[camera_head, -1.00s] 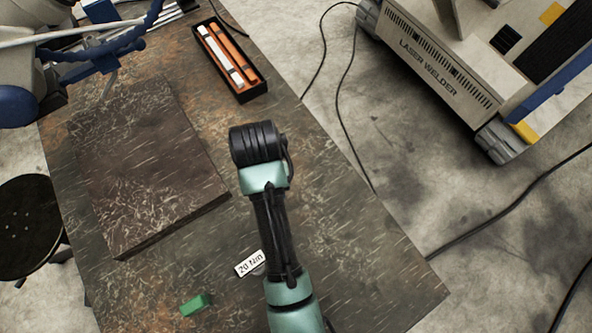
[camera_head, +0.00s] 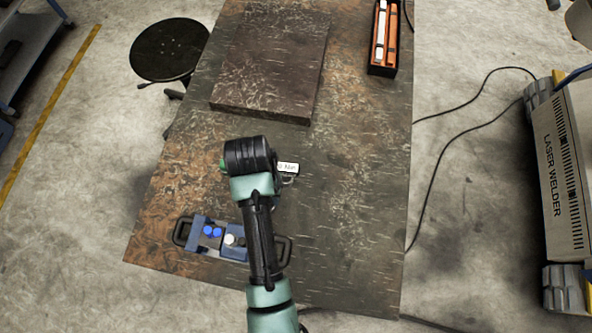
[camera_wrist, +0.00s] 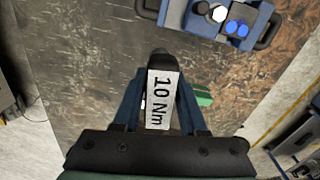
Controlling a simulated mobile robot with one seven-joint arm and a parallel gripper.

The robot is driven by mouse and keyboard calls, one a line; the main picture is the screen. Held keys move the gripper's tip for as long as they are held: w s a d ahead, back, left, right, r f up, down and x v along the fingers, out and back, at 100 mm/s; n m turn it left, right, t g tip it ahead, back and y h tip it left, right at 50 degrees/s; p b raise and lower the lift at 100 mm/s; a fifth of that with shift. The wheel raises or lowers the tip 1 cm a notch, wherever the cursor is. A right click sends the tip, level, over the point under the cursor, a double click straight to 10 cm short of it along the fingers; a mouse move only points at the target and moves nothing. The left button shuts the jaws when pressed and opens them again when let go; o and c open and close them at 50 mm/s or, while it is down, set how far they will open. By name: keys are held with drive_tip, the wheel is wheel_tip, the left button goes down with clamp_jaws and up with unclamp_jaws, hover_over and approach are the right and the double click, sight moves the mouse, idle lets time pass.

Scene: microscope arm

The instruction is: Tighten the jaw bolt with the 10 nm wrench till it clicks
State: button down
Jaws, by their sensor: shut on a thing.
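My gripper (camera_wrist: 159,92) shows in the wrist view with its two blue fingers shut on a wrench. The wrench has a black end (camera_wrist: 160,60) and a white label reading 10 Nm (camera_wrist: 162,98) facing the camera. It is held above the tabletop. In the head view my arm's wrist hides the gripper and the held wrench. A white tag (camera_head: 288,168) ending in Nm shows just right of my wrist; its number is partly hidden. The jaw bolt is not visible in either view.
A blue box with knobs and black handles (camera_head: 208,233) sits at the table's near left, partly behind my arm. A green block (camera_wrist: 204,95) lies close by. A dark raised slab (camera_head: 270,60) and an orange-and-white tool tray (camera_head: 384,68) are farther back. The right tabletop is clear.

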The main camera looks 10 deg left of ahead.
drive_tip(key=s+a+r+p, duration=0.2)
drive_tip(key=s+a+p, duration=0.5)
drive_tip(key=s+a, duration=0.1)
drive_tip(key=shift+a+r+n, duration=0.3)
drive_tip(key=shift+a+n, duration=0.1)
drive_tip(key=shift+a, duration=0.15)
drive_tip(key=shift+s+r+p, duration=0.15)
drive_tip(key=shift+r+p, duration=0.05)
drive_tip(key=shift+p, duration=0.25)
wheel_tip(320, 180, down, 5)
drive_tip(key=b, duration=0.3)
drive_tip(key=shift+f+b, duration=0.2)
drive_tip(key=shift+b, duration=0.2)
drive_tip(key=shift+p, duration=0.5)
drive_tip(key=shift+f+b, duration=1.05)
drive_tip(key=shift+f, duration=0.5)
idle(0.5)
